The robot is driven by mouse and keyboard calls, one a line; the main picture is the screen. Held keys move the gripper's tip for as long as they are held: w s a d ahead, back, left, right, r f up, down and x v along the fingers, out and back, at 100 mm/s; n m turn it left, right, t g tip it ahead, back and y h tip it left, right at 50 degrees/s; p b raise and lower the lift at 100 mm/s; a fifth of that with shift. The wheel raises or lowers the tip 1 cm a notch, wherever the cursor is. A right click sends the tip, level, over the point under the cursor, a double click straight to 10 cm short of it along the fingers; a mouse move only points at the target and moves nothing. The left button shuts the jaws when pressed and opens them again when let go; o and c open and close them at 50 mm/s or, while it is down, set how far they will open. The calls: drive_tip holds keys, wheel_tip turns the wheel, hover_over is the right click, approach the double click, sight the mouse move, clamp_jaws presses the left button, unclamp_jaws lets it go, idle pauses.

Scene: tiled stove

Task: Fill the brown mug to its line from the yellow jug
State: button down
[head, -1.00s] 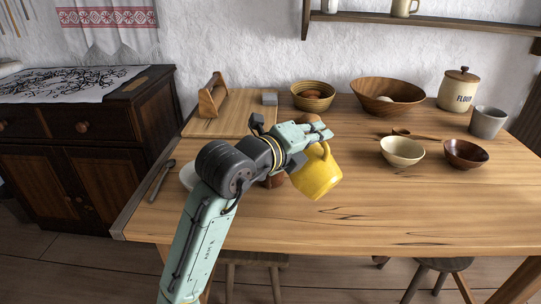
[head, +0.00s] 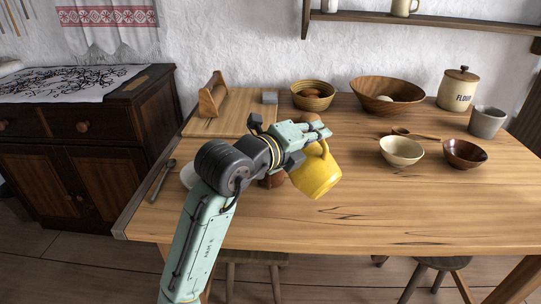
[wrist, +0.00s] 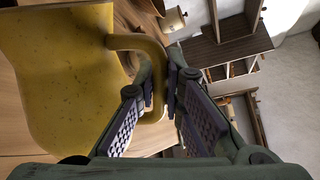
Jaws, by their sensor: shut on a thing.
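My gripper (head: 312,138) is shut on the handle of the yellow jug (head: 318,175) and holds it above the table, tilted. In the wrist view the fingers (wrist: 160,88) close on the handle, and the jug's body (wrist: 65,75) fills the left side. The jug's inside and any stream are not visible. A reddish-brown vessel, seemingly the brown mug (head: 272,181), stands on the table just left of the jug, mostly hidden behind my arm. Its line and contents cannot be seen.
A white dish (head: 188,176) is partly hidden left of my arm, near a spoon (head: 162,180). A cream bowl (head: 401,151), a dark brown bowl (head: 465,154) and a grey cup (head: 487,121) stand to the right. A board (head: 235,112) lies behind. The table's front right is clear.

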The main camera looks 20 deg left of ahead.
drive_tip(key=shift+w+a+r+n+p, duration=0.2)
drive_tip(key=shift+a+r+n+p, duration=0.3)
drive_tip(key=shift+p, duration=0.95)
idle(1.4)
drive_tip(key=shift+w+a+r, duration=0.2)
drive_tip(key=shift+a, duration=0.15)
idle(1.1)
